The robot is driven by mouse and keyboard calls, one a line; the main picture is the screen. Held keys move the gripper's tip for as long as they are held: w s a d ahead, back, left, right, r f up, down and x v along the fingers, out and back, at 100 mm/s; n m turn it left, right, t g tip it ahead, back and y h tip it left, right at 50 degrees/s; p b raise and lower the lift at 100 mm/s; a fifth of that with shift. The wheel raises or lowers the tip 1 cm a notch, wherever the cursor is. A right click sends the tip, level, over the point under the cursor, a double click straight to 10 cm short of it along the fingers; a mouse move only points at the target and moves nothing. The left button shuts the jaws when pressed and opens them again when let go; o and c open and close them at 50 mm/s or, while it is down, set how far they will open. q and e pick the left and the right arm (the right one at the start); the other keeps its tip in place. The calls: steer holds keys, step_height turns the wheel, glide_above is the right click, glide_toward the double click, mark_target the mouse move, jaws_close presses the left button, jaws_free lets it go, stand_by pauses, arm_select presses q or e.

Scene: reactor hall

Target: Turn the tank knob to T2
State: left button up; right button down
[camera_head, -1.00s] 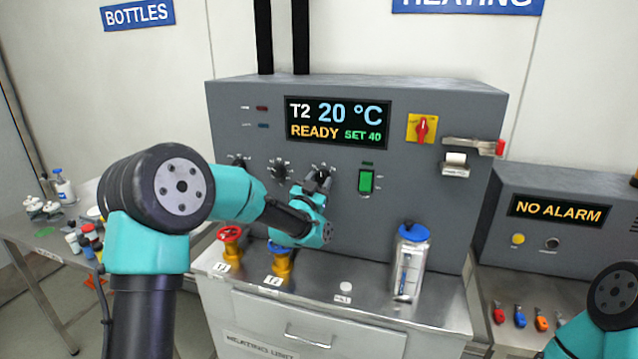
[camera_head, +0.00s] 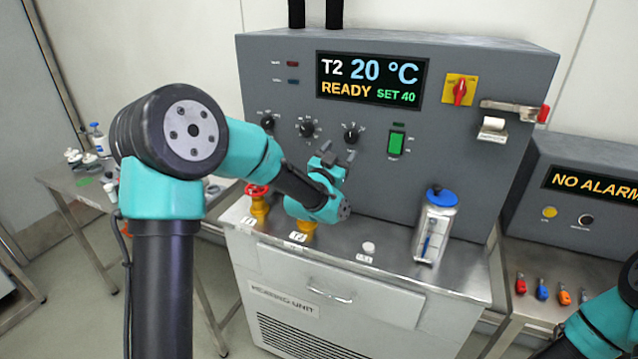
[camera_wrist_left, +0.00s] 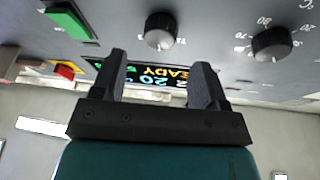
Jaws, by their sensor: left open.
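The grey heating unit's display (camera_head: 370,80) reads T2, 20 °C, READY, SET 40. Below it are three black knobs in a row. The right knob (camera_head: 351,135), beside the green switch, has a T label next to it in the wrist view (camera_wrist_left: 160,30), so it appears to be the tank knob. The middle knob (camera_head: 306,129) has a °C scale in the wrist view (camera_wrist_left: 272,43). My left gripper (camera_head: 335,158) is open and empty, just below and apart from the right knob. My right gripper is out of view.
A red-wheeled valve (camera_head: 258,204) and another valve (camera_head: 307,227) stand on the ledge below my left gripper. A blue-capped canister (camera_head: 435,228) stands to their right. The green switch (camera_head: 396,142) and yellow-red rotary switch (camera_head: 460,90) are on the panel.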

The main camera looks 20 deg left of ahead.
arm_select(q)
steer(key=v, duration=1.2)
steer(key=shift+s, duration=0.1)
steer(key=s+f+g, duration=0.2)
steer(key=f+g, duration=0.1)
steer(key=f, duration=0.5)
steer(key=s+a+f+n+g+y, duration=0.1)
steer(key=s+f+g, duration=0.1)
steer(key=f, duration=0.7)
steer(key=s+f+g+y, duration=0.1)
steer(key=f+g, duration=0.3)
steer(key=f, duration=0.5)
steer(key=shift+s+a+n, duration=0.3)
steer(key=shift+s+a, duration=0.1)
steer(key=shift+s, duration=0.3)
steer(key=s+d+f+n+g+h, duration=0.1)
steer(key=s+d+f+n+g, duration=0.1)
steer(key=s+f+g, duration=0.3)
steer(key=s+d+f+n+g+h, duration=0.1)
steer(key=s+f+g, duration=0.5)
steer(key=s+f, duration=0.6)
steer(key=shift+d+f+n+g+h, duration=0.3)
steer(key=shift+d+f+n, duration=0.45)
steer(key=shift+d, duration=0.25)
steer(key=shift+s, duration=0.15)
steer(key=shift+c, duration=0.2)
